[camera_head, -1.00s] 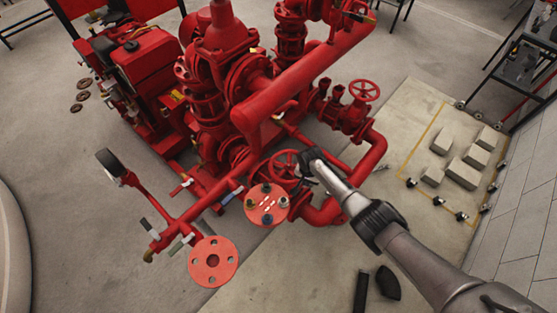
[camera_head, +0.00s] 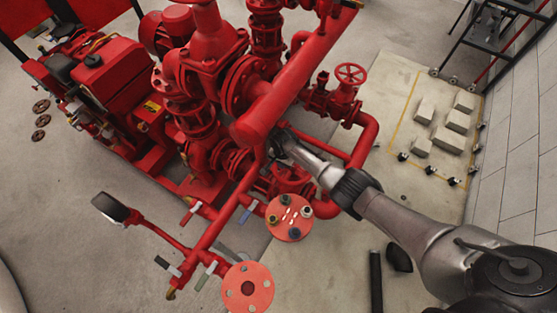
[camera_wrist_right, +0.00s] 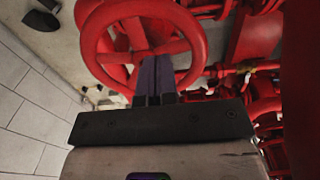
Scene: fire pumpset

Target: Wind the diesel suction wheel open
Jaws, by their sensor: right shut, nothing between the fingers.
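A red handwheel (camera_wrist_right: 138,38) with spokes is close in front of my right gripper in the right wrist view. I take it to be the wheel low on the pumpset in the head view (camera_head: 291,174), partly hidden by my right arm. My right gripper (camera_wrist_right: 154,62) is shut and empty. Its dark fingers overlap the wheel's near rim and point into its opening; I cannot tell whether they touch it. In the head view the right gripper (camera_head: 277,140) is beside a large red pipe, just above this wheel. My left gripper is not in view.
The red pumpset (camera_head: 205,95) fills the middle, with pipes close around the wheel. Another red handwheel (camera_head: 350,74) stands to the upper right. A round flange plate (camera_head: 289,218) is just below. Pale blocks (camera_head: 448,140) lie on the floor at right.

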